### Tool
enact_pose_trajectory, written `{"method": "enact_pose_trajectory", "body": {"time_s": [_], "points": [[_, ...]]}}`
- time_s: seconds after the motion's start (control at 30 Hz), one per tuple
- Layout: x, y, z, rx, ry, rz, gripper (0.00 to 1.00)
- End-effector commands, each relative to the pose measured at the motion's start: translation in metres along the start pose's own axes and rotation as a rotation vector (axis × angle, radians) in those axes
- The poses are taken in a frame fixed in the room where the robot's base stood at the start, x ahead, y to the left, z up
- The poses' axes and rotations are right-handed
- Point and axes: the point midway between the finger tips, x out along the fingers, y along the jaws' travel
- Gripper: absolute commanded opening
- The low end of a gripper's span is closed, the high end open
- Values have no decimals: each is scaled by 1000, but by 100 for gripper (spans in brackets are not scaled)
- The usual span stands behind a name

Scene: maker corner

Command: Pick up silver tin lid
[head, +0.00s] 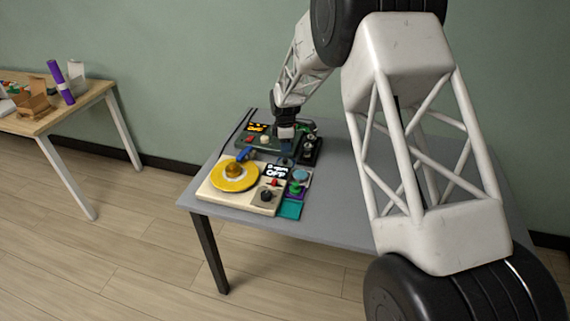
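My gripper (286,154) points down over the grey table, just above the cluster of devices. It is small and dark here, and I cannot tell whether its fingers are open or shut or hold anything. I cannot clearly make out a silver tin lid. A small pale blue-grey round thing (300,175) lies on the right side of the cluster, to the right of and nearer than my gripper; it may be the lid, but it is too small to be sure. My gripper hides part of the things behind it.
A cream device (212,196) with a yellow disc (235,176) stands at the front left of the grey table (335,210). A dark green device (276,143) stands behind it. A teal square (289,209) lies in front. Bare tabletop shows to the right. A wooden table (82,106) stands far left.

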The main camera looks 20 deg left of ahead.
Motion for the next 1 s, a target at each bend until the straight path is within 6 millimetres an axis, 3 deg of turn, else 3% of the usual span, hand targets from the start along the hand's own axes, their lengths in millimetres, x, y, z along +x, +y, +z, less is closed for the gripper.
{"method": "enact_pose_trajectory", "body": {"time_s": [0.2, 0.67, 1.0], "points": [[16, 0, 0, 0, 0, 0, 36], [22, 0, 0, 0, 0, -1, 36], [57, 0, 0, 0, 0, -1, 36]]}}
